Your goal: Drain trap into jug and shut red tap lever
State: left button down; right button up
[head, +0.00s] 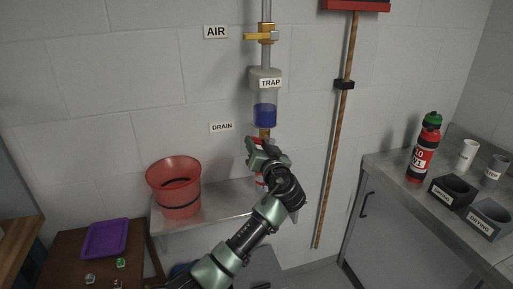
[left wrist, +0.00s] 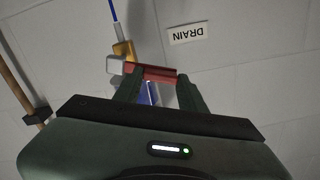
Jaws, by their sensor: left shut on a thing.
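The clear trap (head: 265,103) hangs on the wall under its label, with dark blue liquid in its lower part. A brass fitting (head: 264,133) is below it, and it also shows in the left wrist view (left wrist: 124,50). My left gripper (head: 263,153) is at the drain tap below the trap. In the left wrist view, the gripper (left wrist: 160,88) is shut on the red tap lever (left wrist: 152,72), which lies across its fingers. Something blue shows between the fingers, unclear what. A red and white object (head: 259,181) behind the gripper is mostly hidden; I cannot tell whether it is the jug.
A red bucket (head: 174,190) stands on the wall shelf (head: 226,200) at left. A purple tray (head: 107,238) lies on a brown table. A counter (head: 405,190) holds a red and black bottle (head: 424,150), cups and dark bins.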

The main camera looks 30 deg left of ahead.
pick_arm(q)
jog(key=shift+w+d+r+m, duration=0.2)
jog(key=shift+r+m, duration=0.3)
jog(key=shift+m, duration=0.5)
jog(key=m+p, duration=0.1)
jog(key=m, duration=0.1)
jog(key=w+d+r+m+p, duration=0.1)
jog(key=m, duration=0.1)
jog(key=w+r+m, duration=0.1)
jog(key=m, duration=0.1)
jog(key=shift+d+p, duration=0.35)
jog(key=shift+p, duration=0.05)
jog(key=shift+m, duration=0.3)
jog(key=c, duration=0.8)
grip_release()
